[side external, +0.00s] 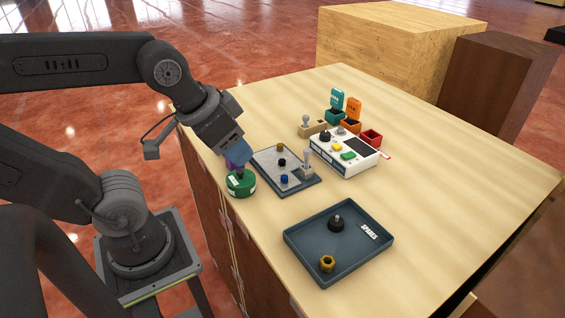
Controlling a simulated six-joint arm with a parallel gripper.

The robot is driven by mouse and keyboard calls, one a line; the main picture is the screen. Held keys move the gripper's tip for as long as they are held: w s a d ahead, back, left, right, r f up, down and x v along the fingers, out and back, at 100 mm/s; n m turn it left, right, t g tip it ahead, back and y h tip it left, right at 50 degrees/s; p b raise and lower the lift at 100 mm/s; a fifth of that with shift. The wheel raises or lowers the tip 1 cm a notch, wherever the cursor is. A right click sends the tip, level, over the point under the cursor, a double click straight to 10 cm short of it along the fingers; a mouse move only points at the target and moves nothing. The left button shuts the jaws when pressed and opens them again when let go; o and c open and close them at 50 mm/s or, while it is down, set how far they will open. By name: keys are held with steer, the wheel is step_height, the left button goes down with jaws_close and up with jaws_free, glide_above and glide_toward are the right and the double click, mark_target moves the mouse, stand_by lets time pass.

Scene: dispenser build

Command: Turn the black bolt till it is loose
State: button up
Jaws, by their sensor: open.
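A black bolt (282,162) stands in the grey plate (268,157) on the table, between a brass bolt (281,148) and a blue bolt (284,180). Another black part (336,223) stands in the spares tray. My gripper (237,165), with blue-purple fingers, points down to the left of the plate, just above a round green container (241,184). It is open and apart from the black bolt. The fingertips are small in view, and whether they touch the green container or anything in it cannot be told.
A grey upright lever or clamp (307,165) stands at the plate's right edge. A white control box (343,154) is behind it, with small teal (335,115), orange (351,126) and red (371,137) bins. The dark spares tray (296,246) holds a brass nut (327,263). The table's right side is clear.

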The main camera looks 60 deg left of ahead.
stand_by(0.4)
steer(key=m+g, duration=0.6)
steer(key=m, duration=1.2)
glide_above(282, 160)
step_height(282, 160, down, 14)
steer(key=shift+f, duration=0.1)
jaws_close()
